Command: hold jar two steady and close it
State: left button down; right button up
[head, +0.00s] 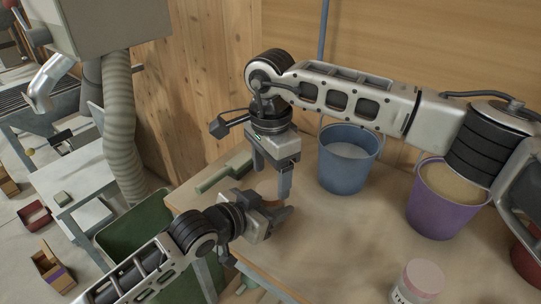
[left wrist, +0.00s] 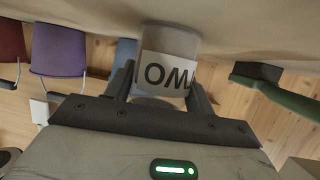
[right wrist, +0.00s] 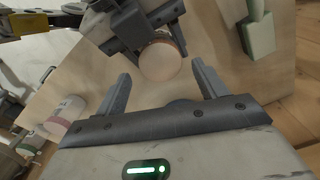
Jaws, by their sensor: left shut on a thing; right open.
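Jar two (left wrist: 168,42) is a pale jar with a white label, seen upside down in the left wrist view, where part of the word shows. My left gripper (left wrist: 163,76) is shut on its side, low over the table. In the head view the jar is mostly hidden between my left gripper (head: 275,214) and the right one. In the right wrist view its round beige top (right wrist: 160,62) with an orange-brown rim faces me; I cannot tell whether that is a seated lid. My right gripper (head: 270,182) is open above the jar, its fingers (right wrist: 160,77) pointing down and apart from it.
A blue bucket (head: 348,165), a purple bucket (head: 440,210) and a red bucket (head: 527,264) stand on the right. A pink-lidded jar (head: 419,281) stands near the front. The middle of the table (head: 340,235) is clear.

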aim_at(271, 190)
jog(key=shift+f, duration=1.65)
jog(key=c, duration=1)
jog(key=m, duration=0.3)
jog(key=shift+m, duration=0.3)
jog(key=o, duration=1.1)
jog(key=shift+c, duration=0.2)
